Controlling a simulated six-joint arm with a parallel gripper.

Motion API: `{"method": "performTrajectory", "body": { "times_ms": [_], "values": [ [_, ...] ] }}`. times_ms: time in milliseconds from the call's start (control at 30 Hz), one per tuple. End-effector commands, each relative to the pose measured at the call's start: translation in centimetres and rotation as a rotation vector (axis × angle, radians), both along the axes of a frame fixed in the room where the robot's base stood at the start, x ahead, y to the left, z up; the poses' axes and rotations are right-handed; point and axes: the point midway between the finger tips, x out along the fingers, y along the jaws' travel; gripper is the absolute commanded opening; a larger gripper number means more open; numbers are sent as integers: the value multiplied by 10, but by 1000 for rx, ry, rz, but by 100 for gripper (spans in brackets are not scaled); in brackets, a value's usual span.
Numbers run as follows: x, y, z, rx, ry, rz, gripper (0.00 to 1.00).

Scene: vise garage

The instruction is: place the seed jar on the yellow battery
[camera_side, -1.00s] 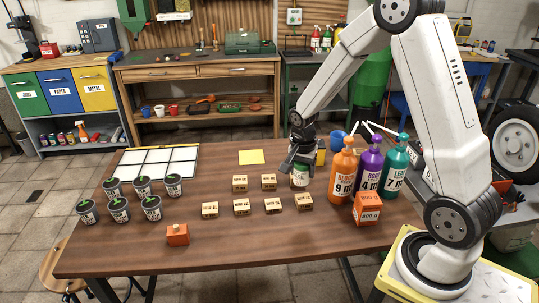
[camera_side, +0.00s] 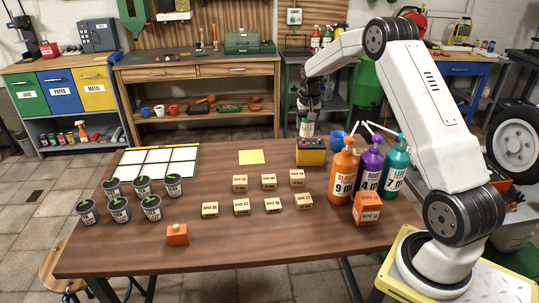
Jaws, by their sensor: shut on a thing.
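The seed jar (camera_side: 306,128) is a small jar with a pale label. My gripper (camera_side: 307,112) is shut on its upper part and holds it upright. The yellow battery (camera_side: 311,157), with a dark top, stands on the wooden table at the back right. The jar shows just above the battery's top in the picture. I cannot tell whether it touches the battery or is directly over it.
Orange, purple and teal bottles (camera_side: 370,172) and an orange box (camera_side: 367,208) stand at the right. Several small boxes (camera_side: 269,181) and dark pots (camera_side: 121,209) are in front and left. A yellow sheet (camera_side: 251,157) lies flat.

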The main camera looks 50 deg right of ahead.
Motion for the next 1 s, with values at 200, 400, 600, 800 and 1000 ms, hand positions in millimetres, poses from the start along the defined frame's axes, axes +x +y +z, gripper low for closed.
{"method": "performTrajectory", "body": {
  "times_ms": [200, 400, 600, 800, 1000],
  "values": [
    [6, -40, 10, 1, -11, 115, 0],
    [7, -62, 15, 2, -16, 192, 0],
    [7, -69, 18, 1, -20, 222, 0],
    [7, -69, 15, 2, -19, 223, 0],
    [7, -69, -5, 3, -17, 222, 0]
  ]
}}
